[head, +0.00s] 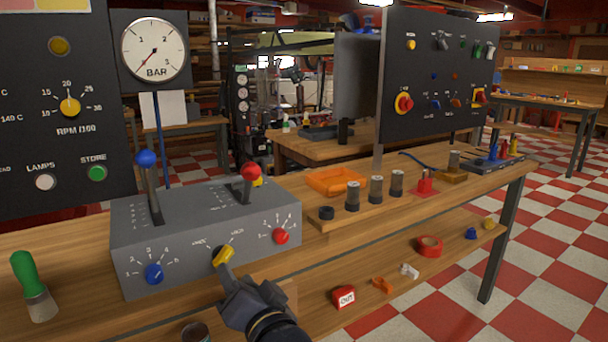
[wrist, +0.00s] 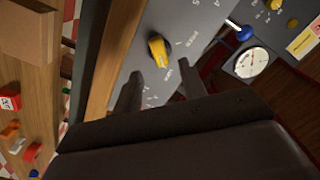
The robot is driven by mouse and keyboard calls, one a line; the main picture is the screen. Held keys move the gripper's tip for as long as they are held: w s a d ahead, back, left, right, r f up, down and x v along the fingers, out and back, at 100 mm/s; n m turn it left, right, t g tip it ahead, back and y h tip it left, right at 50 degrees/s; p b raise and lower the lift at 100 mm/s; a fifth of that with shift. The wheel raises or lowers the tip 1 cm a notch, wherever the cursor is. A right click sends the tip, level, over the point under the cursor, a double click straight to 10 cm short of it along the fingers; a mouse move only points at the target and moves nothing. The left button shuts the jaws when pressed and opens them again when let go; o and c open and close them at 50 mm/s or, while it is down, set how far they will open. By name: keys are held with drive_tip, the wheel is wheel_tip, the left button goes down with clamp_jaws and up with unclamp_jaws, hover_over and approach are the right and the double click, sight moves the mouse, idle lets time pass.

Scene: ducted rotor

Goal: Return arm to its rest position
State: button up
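My gripper (head: 230,274) is at the front of the grey control box (head: 200,215), by the yellow knob (head: 223,255) between the blue knob (head: 154,273) and the red knob (head: 281,236). In the wrist view my gripper (wrist: 162,88) has its two dark fingers apart, with nothing between them. The yellow knob (wrist: 159,48) stands just beyond the fingertips there, with a visible space. In the head view the near finger overlaps the knob's lower edge. The rest of my arm runs out of the bottom of the head view.
Blue-topped (head: 146,158) and red-topped (head: 251,171) levers rise from the box. Several dark cylinders (head: 376,189) stand on the bench to the right. A lower shelf holds a red tape roll (head: 430,246) and a red box (head: 343,297).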

drive_tip(key=v, duration=0.5)
drive_tip(key=x, duration=1)
drive_tip(key=shift+w+a+r, duration=0.15)
drive_tip(key=shift+w+r, duration=0.05)
drive_tip(key=shift+w, duration=0.2)
drive_tip(key=n+p, duration=0.4)
drive_tip(key=p, duration=0.1)
drive_tip(key=shift+s+n, duration=0.1)
drive_tip(key=shift+n, duration=0.3)
drive_tip(key=n+p, duration=0.4)
drive_tip(key=p, duration=0.1)
drive_tip(key=shift+s, duration=0.1)
approach(225, 258)
drive_tip(key=shift+v, duration=1.15)
